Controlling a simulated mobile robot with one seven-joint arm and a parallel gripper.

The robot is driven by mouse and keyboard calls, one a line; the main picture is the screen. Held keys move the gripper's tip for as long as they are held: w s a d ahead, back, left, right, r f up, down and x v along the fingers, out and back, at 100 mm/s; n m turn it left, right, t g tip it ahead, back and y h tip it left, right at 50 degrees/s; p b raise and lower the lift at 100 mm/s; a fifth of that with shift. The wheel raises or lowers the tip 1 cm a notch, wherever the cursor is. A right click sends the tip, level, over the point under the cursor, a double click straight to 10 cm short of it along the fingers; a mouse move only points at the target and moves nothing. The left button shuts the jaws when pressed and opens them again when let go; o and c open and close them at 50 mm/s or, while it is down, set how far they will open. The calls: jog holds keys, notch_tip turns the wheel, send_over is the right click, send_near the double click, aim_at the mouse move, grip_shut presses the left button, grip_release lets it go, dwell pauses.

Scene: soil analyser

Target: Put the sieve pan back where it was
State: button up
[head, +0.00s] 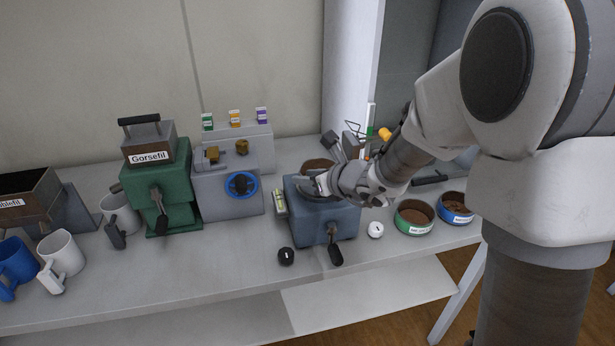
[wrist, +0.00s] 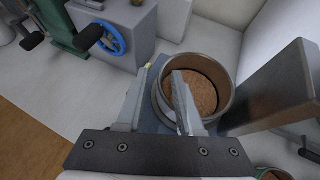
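A round grey metal pan with brown soil in it, which looks like the sieve pan, sits on top of the blue box device (head: 318,222). In the wrist view, its rim and soil show clearly at the pan (wrist: 226,95). The fingers stand apart, and a gap seems to show beside the wall. Whether they touch the wall is hard to tell.
A grey machine with a blue handwheel (head: 241,186) and a green machine (head: 165,195) stand to the left. Two soil bowls, green (head: 414,216) and blue (head: 455,208), stand to the right. A black knob (head: 286,256) and white knob (head: 376,229) lie in front.

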jog(key=shift+r, duration=0.1)
jog(key=shift+r+p, duration=0.5)
jog(key=shift+p, duration=0.25)
jog(key=p+v, duration=0.2)
jog(key=v, duration=0.9)
jog(key=s+a+r+n+g, duration=0.2)
jog(key=s+r+n+g, duration=0.2)
jog(key=s+n, duration=1.05)
jog(key=s+d+r+n+h, duration=0.2)
jog(key=s+d+n+h, duration=0.5)
jog(key=d+n, duration=0.5)
jog(key=shift+d+n, duration=0.2)
jog(key=shift+n, duration=0.75)
